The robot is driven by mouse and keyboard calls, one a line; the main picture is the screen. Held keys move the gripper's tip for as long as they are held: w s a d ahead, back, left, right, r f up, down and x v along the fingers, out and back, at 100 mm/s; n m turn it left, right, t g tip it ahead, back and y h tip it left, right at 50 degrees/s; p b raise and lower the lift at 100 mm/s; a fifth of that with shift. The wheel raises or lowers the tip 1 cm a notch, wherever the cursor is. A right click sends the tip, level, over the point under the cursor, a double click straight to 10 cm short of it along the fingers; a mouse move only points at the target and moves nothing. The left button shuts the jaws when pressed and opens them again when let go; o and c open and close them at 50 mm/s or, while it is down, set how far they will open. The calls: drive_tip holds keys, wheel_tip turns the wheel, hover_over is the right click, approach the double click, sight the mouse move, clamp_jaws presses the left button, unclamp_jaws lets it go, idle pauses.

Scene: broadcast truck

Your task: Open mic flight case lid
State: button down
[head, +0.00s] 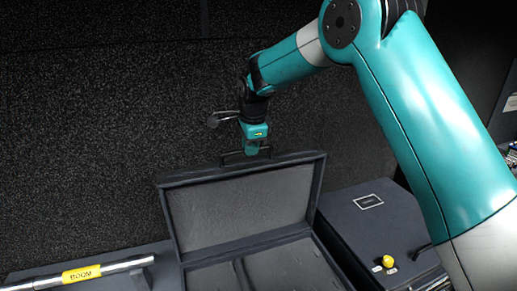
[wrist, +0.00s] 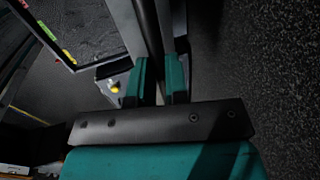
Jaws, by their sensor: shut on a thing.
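The dark mic flight case (head: 312,250) stands with its lid (head: 240,205) raised, roughly upright and leaning back, its grey lining facing me. The lower part is open and shows a divider. A dark handle (head: 231,157) sits on the lid's top edge. My gripper (head: 258,152) is at this edge from above, shut on the handle. In the wrist view my two teal fingers (wrist: 159,80) stand either side of a dark bar (wrist: 149,30). The exact contact is too dark to make out.
A dark box (head: 345,215) with a yellow knob (head: 387,261) stands right of the case. A pole (head: 120,265) with a yellow BOOM label lies at the left. A dark speckled wall (head: 90,130) rises close behind the lid.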

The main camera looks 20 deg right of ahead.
drive_tip(key=c, duration=1.1)
unclamp_jaws()
drive_tip(key=b+v, duration=0.4)
drive_tip(key=v, duration=1.3)
drive_tip(key=shift+a+r, duration=0.15)
drive_tip(key=shift+r, duration=0.1)
